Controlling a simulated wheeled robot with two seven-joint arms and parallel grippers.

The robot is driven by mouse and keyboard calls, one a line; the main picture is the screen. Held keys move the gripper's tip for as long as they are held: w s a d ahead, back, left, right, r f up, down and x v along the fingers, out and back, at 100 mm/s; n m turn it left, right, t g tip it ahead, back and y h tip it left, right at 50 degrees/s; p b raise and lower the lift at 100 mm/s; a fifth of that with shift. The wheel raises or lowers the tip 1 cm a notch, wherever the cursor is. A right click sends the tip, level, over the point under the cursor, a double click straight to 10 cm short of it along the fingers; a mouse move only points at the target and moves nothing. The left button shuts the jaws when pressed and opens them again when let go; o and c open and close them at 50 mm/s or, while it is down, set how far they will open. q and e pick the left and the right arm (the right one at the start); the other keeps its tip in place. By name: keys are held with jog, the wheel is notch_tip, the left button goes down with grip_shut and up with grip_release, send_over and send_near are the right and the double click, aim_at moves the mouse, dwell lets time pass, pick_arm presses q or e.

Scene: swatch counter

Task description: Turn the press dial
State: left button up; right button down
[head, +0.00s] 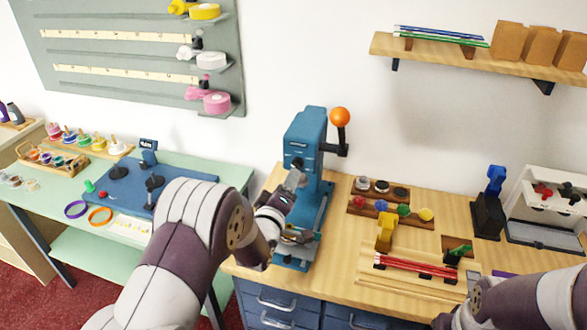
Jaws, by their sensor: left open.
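The blue press (309,135) stands upright on the wooden counter, with an orange ball (340,117) on its dark lever at the right. A small dark round knob (298,163), which looks like the dial, sits on its front face. My left gripper (295,181) is open, close in front of the press and just below this knob. I cannot tell whether it touches it. My left arm and hand hide part of the press's lower front. My right forearm shows at the bottom right; its gripper jaws cannot be made out.
Right of the press are a wooden block of coloured knobs (375,207), a yellow stand (385,232), red rods (415,266) and a dark stand with a blue top (489,215). A green table (220,166) with a blue board stands left. A shelf (470,55) hangs above right.

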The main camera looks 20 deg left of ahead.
aim_at(298, 165)
pick_arm(q)
jog(key=w, duration=0.3)
jog(key=shift+w+d+r+p, duration=0.25)
jog(key=shift+d+r+p, duration=0.05)
jog(key=shift+d+p, duration=0.1)
jog(key=shift+w+a+f, duration=0.1)
jog(key=shift+w+f, duration=0.1)
jog(key=shift+w, duration=1.05)
jog(key=shift+a, duration=0.1)
jog(key=c, duration=1.1)
jog(key=shift+o, duration=0.2)
